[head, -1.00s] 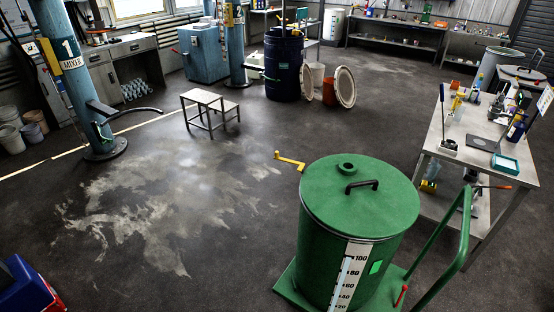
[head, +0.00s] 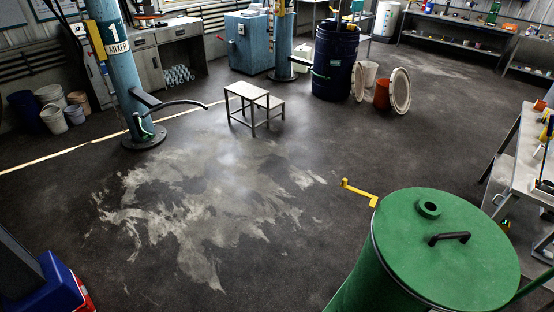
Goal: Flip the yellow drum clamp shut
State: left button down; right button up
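A yellow bent, crank-like piece (head: 360,193) sticks out at the left of the green lidded drum (head: 350,285); it may be the clamp, but I cannot tell whether it is open or shut. The drum stands at the lower right, with a black handle and a round port on its lid. The blue mixer column (head: 117,70) marked 1 stands at the upper left, with a dark curved arm (head: 190,104) reaching out to the right. Neither of my grippers is in view.
A low step stool (head: 250,95) stands past the column. A dark blue drum (head: 335,65) and leaning lids (head: 401,92) are farther back. A workbench (head: 525,160) is at the right edge and a blue and red box (head: 50,292) at the lower left. The stained middle floor is clear.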

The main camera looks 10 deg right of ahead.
aim_at(374, 199)
jog(key=i+j+u, duration=0.1)
jog(key=i+u, duration=0.4)
jog(key=i, duration=0.35)
jog(key=i+z, duration=0.45)
jog(key=i+j+z, duration=0.1)
jog(key=i+z, duration=0.15)
jog(key=z, duration=0.2)
jog(key=i+z, duration=0.2)
jog(key=z, duration=0.25)
jog(key=i+z, duration=0.2)
jog(key=z, duration=0.25)
jog(key=i+z, duration=0.15)
jog(key=z, duration=0.3)
jog(key=i+j+z, duration=0.15)
jog(key=z, duration=0.25)
jog(key=i+j+z, duration=0.15)
jog(key=z, duration=0.3)
